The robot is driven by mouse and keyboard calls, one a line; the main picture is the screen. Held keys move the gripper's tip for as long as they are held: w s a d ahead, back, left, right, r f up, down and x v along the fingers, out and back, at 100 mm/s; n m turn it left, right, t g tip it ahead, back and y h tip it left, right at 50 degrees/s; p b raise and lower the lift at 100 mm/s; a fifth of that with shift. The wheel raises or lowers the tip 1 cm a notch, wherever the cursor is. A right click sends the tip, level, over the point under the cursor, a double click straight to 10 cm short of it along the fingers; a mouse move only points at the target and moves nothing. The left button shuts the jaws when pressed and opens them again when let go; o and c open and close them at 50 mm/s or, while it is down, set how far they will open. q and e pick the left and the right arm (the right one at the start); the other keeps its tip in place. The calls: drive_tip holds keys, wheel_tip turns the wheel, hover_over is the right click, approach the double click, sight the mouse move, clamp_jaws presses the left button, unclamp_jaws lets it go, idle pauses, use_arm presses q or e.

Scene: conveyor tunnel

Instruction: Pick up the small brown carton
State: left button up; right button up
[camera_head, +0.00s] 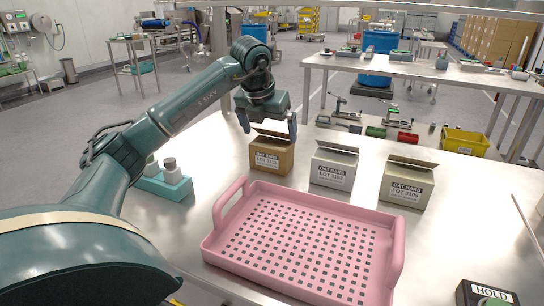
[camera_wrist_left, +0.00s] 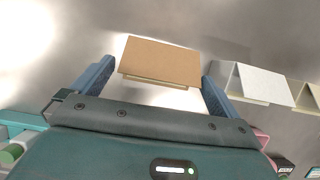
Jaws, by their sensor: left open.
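The small brown carton (camera_head: 271,158) stands on the steel table behind the pink tray, with an "OAT BARS" label on its front and its top flap raised. My left gripper (camera_head: 268,127) is open above it, with its fingers pointing down. In the left wrist view, the brown carton (camera_wrist_left: 160,62) shows between the two spread blue fingers of my left gripper (camera_wrist_left: 157,72), and I see no contact. The carton's upper back is partly hidden by the gripper in the head view. My right gripper is not in view.
A white carton (camera_head: 334,167) and a larger beige carton (camera_head: 407,184) stand to the right. The pink tray (camera_head: 219,243) is empty in front. A teal holder (camera_head: 165,187) with white-capped bottles stands left. A yellow bin (camera_head: 465,143) is at the back right.

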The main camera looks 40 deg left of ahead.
sight(272, 143)
use_arm(q)
drive_tip(key=x, duration=0.5)
drive_tip(key=shift+s+d+f, duration=0.1)
drive_tip(key=shift+f, duration=0.1)
drive_tip(key=c, duration=0.8)
drive_tip(key=shift+r, duration=0.1)
drive_tip(key=shift+c, duration=0.2)
wheel_tip(272, 143, up, 10)
drive_tip(key=shift+p, duration=0.6)
